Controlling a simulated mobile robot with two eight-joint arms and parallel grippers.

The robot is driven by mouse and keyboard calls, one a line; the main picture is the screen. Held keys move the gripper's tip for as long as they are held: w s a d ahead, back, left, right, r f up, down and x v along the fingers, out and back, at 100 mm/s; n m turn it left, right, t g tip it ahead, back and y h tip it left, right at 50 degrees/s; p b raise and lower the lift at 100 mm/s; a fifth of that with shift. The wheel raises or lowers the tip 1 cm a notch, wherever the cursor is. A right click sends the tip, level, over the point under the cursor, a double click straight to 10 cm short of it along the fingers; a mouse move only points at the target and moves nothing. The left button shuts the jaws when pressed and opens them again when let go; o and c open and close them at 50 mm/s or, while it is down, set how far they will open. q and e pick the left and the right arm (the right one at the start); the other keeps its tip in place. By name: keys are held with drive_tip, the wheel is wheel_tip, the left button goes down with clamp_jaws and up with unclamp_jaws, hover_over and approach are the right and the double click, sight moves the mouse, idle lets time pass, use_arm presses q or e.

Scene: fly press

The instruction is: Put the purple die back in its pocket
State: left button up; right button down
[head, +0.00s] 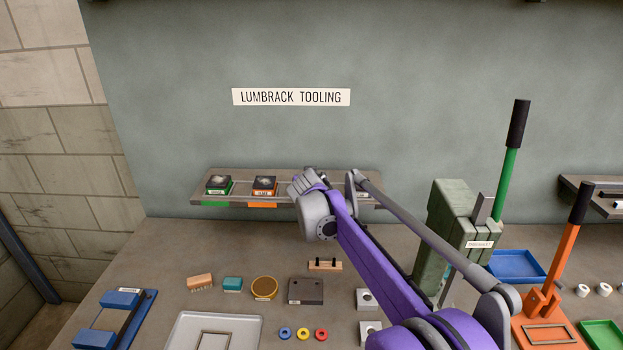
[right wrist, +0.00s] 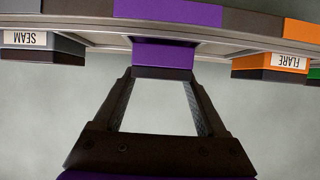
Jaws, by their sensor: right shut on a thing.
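The purple die (right wrist: 165,56) shows in the right wrist view, whose picture is upside down. My right gripper (right wrist: 165,74) is shut on it, with the fingertips at its sides. The die is at the tool shelf (head: 230,202), in line with a purple marking (right wrist: 167,13) on the shelf's front edge. The marked pocket is mostly hidden, and I cannot tell whether the die is seated. In the head view my right wrist and hand hide the die; the right gripper (head: 304,183) is at the shelf. My left gripper is not in view.
An orange FLARE die (right wrist: 270,64) and a grey SEAM die (right wrist: 40,46) flank the purple one. A green die (head: 218,187) stands at the shelf's left end. A green press (head: 455,225) stands right of my arm. Rings, blocks and trays lie on the bench below.

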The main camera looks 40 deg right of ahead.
drive_tip(key=shift+f, duration=0.25)
idle(0.8)
idle(0.9)
unclamp_jaws()
drive_tip(key=v, duration=1.1)
drive_tip(key=shift+f, duration=0.15)
